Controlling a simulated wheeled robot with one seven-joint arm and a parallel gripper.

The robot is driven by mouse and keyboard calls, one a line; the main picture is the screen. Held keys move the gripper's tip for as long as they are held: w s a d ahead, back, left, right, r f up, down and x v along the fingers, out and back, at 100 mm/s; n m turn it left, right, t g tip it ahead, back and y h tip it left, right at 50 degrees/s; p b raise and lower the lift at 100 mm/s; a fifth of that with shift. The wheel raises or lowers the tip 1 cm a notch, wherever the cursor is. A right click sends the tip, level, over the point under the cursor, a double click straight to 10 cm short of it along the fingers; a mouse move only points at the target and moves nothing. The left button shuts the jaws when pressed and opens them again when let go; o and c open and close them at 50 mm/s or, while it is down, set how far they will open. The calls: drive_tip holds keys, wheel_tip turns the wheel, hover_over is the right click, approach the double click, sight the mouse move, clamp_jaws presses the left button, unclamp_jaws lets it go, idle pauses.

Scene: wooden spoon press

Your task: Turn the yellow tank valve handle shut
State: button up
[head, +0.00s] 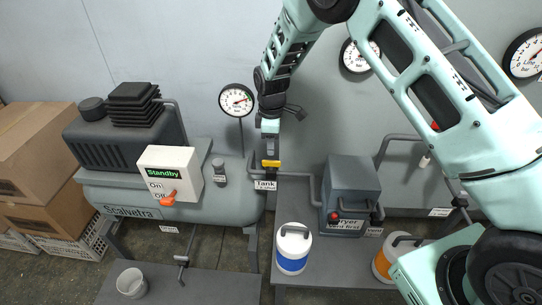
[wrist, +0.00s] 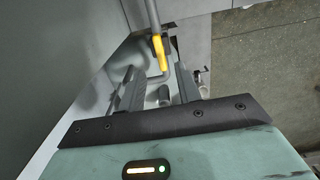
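The yellow tank valve handle (head: 271,163) sits on a grey pipe above the "Tank" label (head: 265,185), at the right end of the tank (head: 190,207). In the wrist view the yellow handle (wrist: 160,52) lies just beyond my fingertips, roughly in line with the gap between them. My gripper (wrist: 156,78) is open, with one dark finger on each side and nothing held. In the head view my gripper (head: 270,146) points down just above the handle. I cannot tell whether it touches the handle.
A white Standby switch box (head: 170,173) with an orange knob stands left on the tank. A grey dryer box (head: 351,190) stands close on the right. A white-and-blue canister (head: 292,248) stands in front. Pipes run beside the valve, and gauges (head: 236,100) line the wall.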

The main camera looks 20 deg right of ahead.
sight(271, 161)
wheel_tip(271, 161, down, 7)
drive_tip(key=shift+r+p, duration=0.1)
drive_tip(key=shift+p, duration=0.5)
clamp_jaws()
